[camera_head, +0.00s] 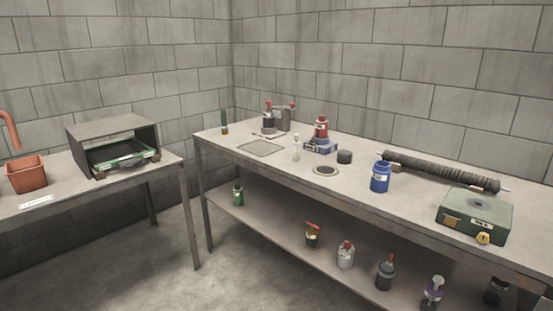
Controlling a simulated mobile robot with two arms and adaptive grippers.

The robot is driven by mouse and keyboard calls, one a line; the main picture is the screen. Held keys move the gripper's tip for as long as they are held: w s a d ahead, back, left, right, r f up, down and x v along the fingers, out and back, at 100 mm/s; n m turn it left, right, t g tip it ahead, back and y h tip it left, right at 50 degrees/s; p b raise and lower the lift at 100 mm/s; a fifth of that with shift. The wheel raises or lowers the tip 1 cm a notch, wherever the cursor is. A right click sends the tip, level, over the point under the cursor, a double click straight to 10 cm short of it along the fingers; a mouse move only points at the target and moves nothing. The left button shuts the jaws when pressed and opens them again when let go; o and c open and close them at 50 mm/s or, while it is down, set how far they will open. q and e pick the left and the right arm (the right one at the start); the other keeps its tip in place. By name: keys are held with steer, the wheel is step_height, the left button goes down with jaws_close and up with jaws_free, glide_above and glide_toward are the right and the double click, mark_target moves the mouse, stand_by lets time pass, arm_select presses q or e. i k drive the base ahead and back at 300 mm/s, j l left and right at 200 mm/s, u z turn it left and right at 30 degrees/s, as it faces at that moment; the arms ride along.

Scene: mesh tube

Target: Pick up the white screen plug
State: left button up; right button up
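I cannot make out with certainty which thing is the white screen plug. A small pale, whitish upright thing (296,150) stands on the right-hand table, in front of the red-topped container (321,128). A long dark ribbed tube (440,170) lies along the back of that table at the right, with a small pale tip (505,189) at its right end. Neither of my grippers is in view.
The left-hand table (80,200) holds an open-fronted case (112,128) and an orange pot (26,175).

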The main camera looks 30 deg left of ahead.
mark_target(296, 144)
steer(key=u, duration=0.9)
steer(key=i+u, duration=0.1)
steer(key=i+l, duration=0.05)
